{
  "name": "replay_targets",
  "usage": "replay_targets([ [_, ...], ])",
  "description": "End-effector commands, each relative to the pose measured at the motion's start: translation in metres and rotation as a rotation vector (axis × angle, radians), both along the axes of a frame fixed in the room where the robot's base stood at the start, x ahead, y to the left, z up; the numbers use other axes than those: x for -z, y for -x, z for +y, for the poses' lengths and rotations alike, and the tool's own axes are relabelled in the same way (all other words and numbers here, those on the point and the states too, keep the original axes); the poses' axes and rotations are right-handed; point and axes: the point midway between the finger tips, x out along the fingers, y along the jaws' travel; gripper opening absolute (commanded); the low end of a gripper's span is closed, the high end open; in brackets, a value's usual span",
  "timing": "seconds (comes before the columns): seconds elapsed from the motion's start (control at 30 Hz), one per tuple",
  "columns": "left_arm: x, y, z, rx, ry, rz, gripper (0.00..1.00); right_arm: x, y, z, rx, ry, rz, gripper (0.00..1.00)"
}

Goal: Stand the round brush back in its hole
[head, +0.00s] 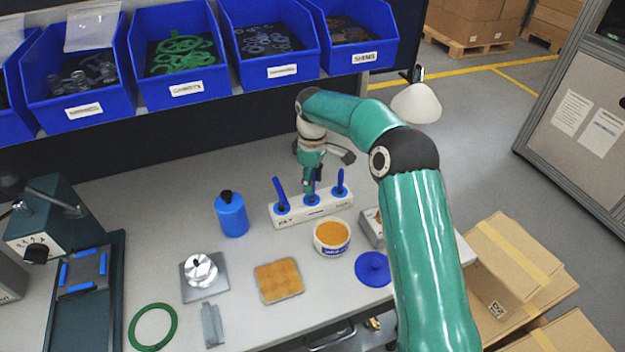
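A white block (327,206) with blue-rimmed holes stands on the bench, right of the middle. A blue-handled brush (280,194) leans to the left in its left hole. Another blue-handled brush (340,182) stands nearly upright in the right hole. My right gripper (310,187) points down right above the middle hole, where a little blue shows beside and below the fingers. The fingers hide most of what is there, so I cannot tell whether they grip a handle. Which brush is the round one is not clear. My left gripper is not in view.
A tub of orange-brown paste (331,236), its blue lid (373,269), a blue bottle (232,214), a tan pad (279,280), a metal part on a plate (201,272) and a green ring (153,327) lie around the block. Blue bins (178,92) line the back.

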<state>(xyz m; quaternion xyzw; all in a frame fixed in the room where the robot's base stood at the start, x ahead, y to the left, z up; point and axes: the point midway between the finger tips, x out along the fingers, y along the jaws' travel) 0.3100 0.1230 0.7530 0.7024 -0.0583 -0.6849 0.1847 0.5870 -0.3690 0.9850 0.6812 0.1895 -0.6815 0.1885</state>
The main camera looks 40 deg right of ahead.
Motion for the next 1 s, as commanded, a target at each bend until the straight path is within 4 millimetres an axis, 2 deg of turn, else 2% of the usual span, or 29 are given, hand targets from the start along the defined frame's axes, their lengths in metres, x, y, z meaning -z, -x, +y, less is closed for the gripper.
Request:
replay_targets([
  [0.27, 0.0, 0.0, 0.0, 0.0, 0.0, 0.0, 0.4, 0.0, 0.0, 0.0, 0.0, 0.0, 0.0, 0.47],
  [0.43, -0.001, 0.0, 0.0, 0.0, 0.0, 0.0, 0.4, -0.011, -0.001, 0.0, 0.0, 0.001, -0.004, 0.47],
  [0.57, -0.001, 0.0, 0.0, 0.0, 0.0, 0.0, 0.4, -0.031, -0.001, 0.0, -0.001, 0.001, -0.005, 0.47],
  [0.8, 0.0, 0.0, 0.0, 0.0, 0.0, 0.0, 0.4, -0.08, -0.002, 0.0, 0.0, 0.002, -0.005, 0.47],
  [1.0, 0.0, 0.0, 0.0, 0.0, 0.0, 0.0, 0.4, -0.108, -0.002, 0.0, 0.0, 0.001, -0.003, 0.47],
])
